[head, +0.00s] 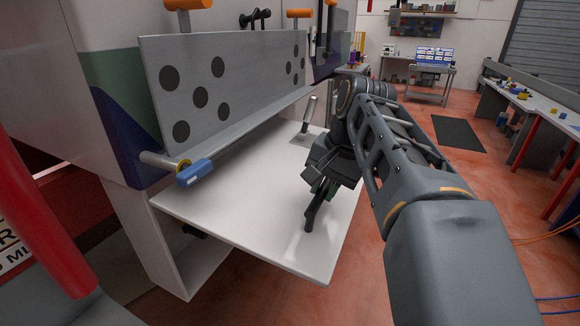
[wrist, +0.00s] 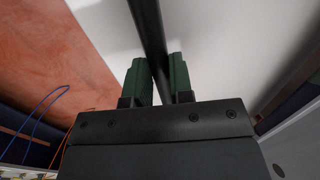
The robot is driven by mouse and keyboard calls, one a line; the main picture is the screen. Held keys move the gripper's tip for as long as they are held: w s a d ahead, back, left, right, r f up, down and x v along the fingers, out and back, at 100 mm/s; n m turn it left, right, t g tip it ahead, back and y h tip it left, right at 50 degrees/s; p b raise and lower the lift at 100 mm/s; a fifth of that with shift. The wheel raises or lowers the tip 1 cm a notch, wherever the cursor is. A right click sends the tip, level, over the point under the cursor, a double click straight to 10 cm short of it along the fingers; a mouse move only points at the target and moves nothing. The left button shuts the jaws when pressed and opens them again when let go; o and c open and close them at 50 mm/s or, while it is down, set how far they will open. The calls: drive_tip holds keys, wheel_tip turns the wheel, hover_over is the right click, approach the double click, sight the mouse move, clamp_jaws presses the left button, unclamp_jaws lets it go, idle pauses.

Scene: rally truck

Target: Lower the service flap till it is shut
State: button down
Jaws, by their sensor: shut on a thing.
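The service flap (head: 262,228) is a white panel standing out roughly level from the truck's side in the head view. A dark bar handle (head: 314,212) is on its upper face near the outer right corner. My gripper (head: 322,186) is over the flap and shut on this handle. In the wrist view the dark handle bar (wrist: 147,25) runs between the green fingers of my gripper (wrist: 158,78), with the white flap (wrist: 215,35) behind it. My gripper partly hides the handle's upper end in the head view.
A grey plate with black round spots (head: 225,85) stands above the flap, with a blue-ended rod (head: 194,172) at its lower left. A small upright lever (head: 308,115) stands near the flap's inner edge. A red post (head: 40,215) is at left. Red floor lies open to the right.

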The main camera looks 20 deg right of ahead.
sight(325, 213)
drive_tip(key=shift+r, duration=0.15)
drive_tip(key=shift+w+a+r+p, duration=0.15)
drive_tip(key=shift+r+p, duration=1.2)
drive_tip(key=shift+r, duration=0.05)
drive_tip(key=shift+w+a+r+p, duration=0.1)
drive_tip(key=shift+r+p, duration=0.8)
drive_tip(key=shift+r, duration=0.05)
drive_tip(key=shift+t+y, duration=0.9)
drive_tip(key=f+b, duration=0.2)
drive_tip(key=b, duration=0.1)
drive_tip(key=f+b, duration=0.3)
drive_tip(key=s+f+b, duration=0.1)
drive_tip(key=f+b, duration=0.2)
drive_tip(key=shift+d, duration=0.4)
drive_tip(key=shift+f+b, duration=0.3)
drive_tip(key=shift+b, duration=0.15)
